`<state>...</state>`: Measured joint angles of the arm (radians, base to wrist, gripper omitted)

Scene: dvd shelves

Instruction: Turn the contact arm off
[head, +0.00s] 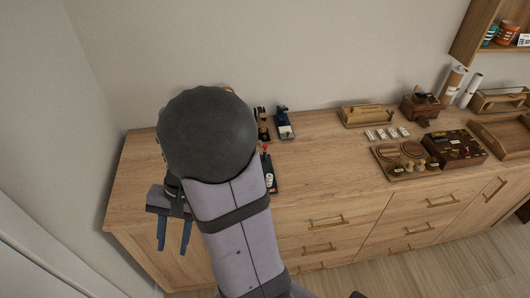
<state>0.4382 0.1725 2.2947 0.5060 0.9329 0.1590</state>
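My gripper (172,248) is at the left, its two blue-grey fingers pointing down and apart, with nothing between them. It shows in front of the cabinet's left front edge. A small dark device with a red-tipped part (268,170) stands on the cabinet top just right of my arm, partly hidden by it. Two more small devices stand behind it, a black and brass one (262,124) and a dark blue one on a pale base (284,123). I cannot tell which of them has the contact arm, or its position.
The wooden cabinet (325,160) has drawers below. To the right are a wooden tray with round pieces (393,171), a dark patterned box (455,149), a wooden holder (366,116) and small white cards (387,133). The top's middle is clear. My arm hides much of its left part.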

